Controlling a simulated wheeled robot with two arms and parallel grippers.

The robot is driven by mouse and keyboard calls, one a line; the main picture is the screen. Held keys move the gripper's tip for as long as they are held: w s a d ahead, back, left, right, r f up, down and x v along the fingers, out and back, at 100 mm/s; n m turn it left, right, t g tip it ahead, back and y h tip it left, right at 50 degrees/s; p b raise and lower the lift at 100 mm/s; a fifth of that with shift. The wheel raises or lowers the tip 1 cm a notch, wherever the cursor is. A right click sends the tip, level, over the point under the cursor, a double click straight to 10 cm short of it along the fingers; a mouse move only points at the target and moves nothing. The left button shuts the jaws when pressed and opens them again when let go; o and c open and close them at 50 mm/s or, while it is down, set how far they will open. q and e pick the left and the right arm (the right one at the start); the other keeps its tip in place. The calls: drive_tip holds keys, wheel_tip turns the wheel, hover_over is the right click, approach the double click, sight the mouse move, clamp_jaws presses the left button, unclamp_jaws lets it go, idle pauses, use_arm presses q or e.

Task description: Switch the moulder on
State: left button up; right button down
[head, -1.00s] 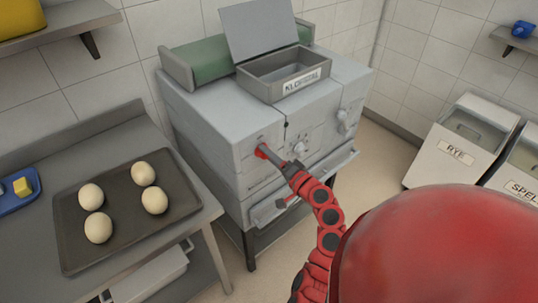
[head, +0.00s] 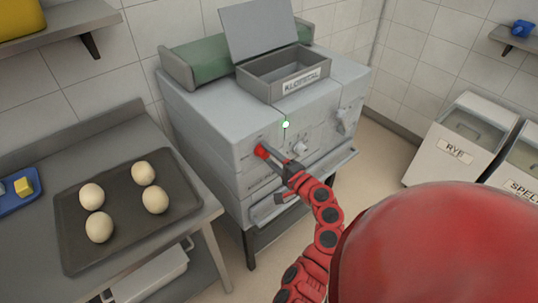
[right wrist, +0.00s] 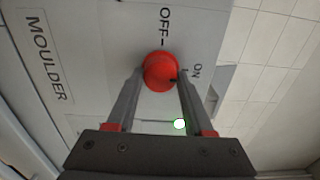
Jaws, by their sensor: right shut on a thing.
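The moulder (head: 215,125) is a grey machine against the tiled wall. Its red knob (head: 261,150) is on the front panel and also shows in the right wrist view (right wrist: 159,71), beside the words OFF and ON. The knob's dark mark points towards ON. My right gripper (head: 271,155) is shut on the red knob, with one finger on each side of it in the right wrist view (right wrist: 160,84). A small lamp (head: 286,125) on the panel glows green, and it shows in the right wrist view (right wrist: 180,124). My left gripper is not in view.
A tray (head: 70,258) with several pale dough balls lies on the steel table (head: 193,181) to the left. An open labelled box (head: 262,88) sits on the moulder. Flour bins marked RYE (head: 455,152) and SPELT stand at the right. Open floor lies between.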

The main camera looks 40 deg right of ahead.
drive_tip(key=shift+c, duration=1.5)
unclamp_jaws()
drive_tip(key=s+d+b, duration=0.1)
drive_tip(key=s+b, duration=0.4)
drive_tip(key=s, duration=1.2)
drive_tip(key=shift+s+d, duration=0.2)
drive_tip(key=shift+w, duration=0.1)
